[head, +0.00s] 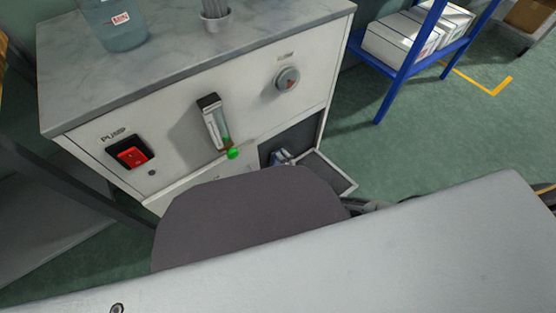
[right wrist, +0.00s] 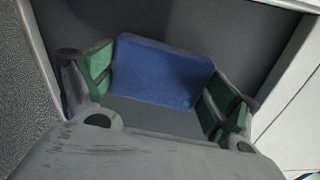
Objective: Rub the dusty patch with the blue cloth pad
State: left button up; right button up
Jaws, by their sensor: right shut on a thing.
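The blue cloth pad (right wrist: 165,72) is between the green-lined fingers of my right gripper (right wrist: 160,85) in the right wrist view. The gripper is shut on it. Ahead of the pad is a dark grey surface (right wrist: 235,38); I cannot tell whether the pad touches it. In the head view a small part of my right gripper (head: 281,157) shows at the cabinet's open compartment, mostly hidden behind my own grey arm. No dusty patch can be made out in either view. My left gripper is not in view.
The white cabinet (head: 180,130) has a red pump switch (head: 132,153), a flow meter (head: 214,122) with a green knob and a round dial (head: 287,79). Its compartment door (head: 328,172) hangs open. A blue shelf rack (head: 398,72) stands at right, with clear floor before it.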

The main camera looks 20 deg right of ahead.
jog(key=shift+p+v, duration=0.55)
jog(key=shift+v, duration=1.6)
jog(key=shift+s, duration=0.1)
jog(key=shift+p+v, duration=0.3)
jog(key=shift+v, duration=1.1)
